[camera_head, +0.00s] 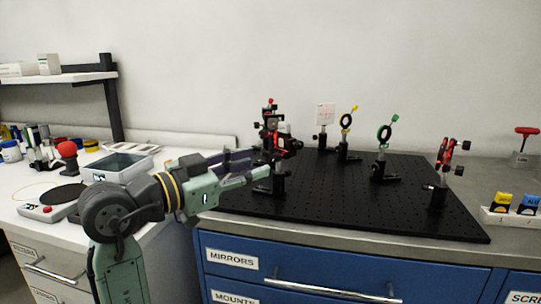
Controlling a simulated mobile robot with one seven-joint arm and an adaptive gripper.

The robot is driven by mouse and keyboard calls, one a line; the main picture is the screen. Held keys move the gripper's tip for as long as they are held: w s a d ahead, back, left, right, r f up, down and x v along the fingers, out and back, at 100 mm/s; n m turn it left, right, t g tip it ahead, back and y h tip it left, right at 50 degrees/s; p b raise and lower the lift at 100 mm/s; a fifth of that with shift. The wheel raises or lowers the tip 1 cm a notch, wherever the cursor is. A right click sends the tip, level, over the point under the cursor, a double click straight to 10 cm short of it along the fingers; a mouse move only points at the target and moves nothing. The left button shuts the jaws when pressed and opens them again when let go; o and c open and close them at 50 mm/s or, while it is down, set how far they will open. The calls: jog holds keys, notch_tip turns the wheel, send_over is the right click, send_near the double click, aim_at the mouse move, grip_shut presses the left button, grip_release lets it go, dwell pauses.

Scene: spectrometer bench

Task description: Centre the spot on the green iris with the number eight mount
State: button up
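The green iris (384,133) is a green-topped ring on a black post, right of the middle of the black breadboard (330,205). No light spot can be made out on it. A red and black mount (279,140) stands at the board's left, and another (446,155) stands at its right. No number is readable, so I cannot tell which is number eight. My gripper (262,163) reaches from the left to the left mount. Its fingers look apart, with their tips beside or in front of the post. I cannot tell whether they touch it.
A yellow iris (346,122) and a pale card on a stand (325,114) are at the back of the board. A red hex key (525,132) and a holder with yellow and blue blocks (512,214) are at right. A grey tray (122,167) is at left. The board's front middle is clear.

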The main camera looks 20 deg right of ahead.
aim_at(274, 158)
jog(key=p+x, duration=0.1)
jog(key=x, duration=0.5)
jog(key=shift+a, duration=0.1)
jog(key=shift+c, duration=0.2)
grip_shut()
